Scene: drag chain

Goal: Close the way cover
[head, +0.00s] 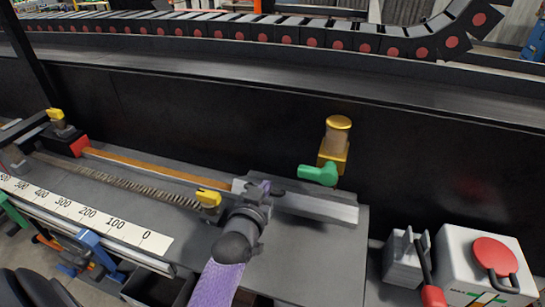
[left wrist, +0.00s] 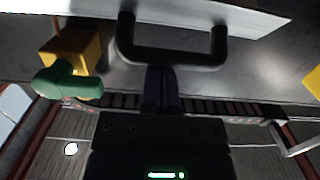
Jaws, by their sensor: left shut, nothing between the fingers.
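The way cover (head: 318,207) is a pale metal piece lying on the grey bed, right of my left gripper (head: 264,188). In the left wrist view, a pale panel (left wrist: 215,14) carries a black U-shaped handle (left wrist: 172,55). My left gripper's dark purple fingers (left wrist: 160,88) are closed together and empty. Their tips lie at the handle's bar in the picture; I cannot tell whether they touch it. In the head view the gripper and wrist partly hide the cover's left end. My right gripper is not in view.
A yellow fitting with a green knob (head: 318,174) is on the black wall behind the cover. A ruler strip (head: 85,215) and a long spring-like screw (head: 120,178) run left. A control box with a red button (head: 492,255) stands at the right. The bed's front (head: 300,262) is clear.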

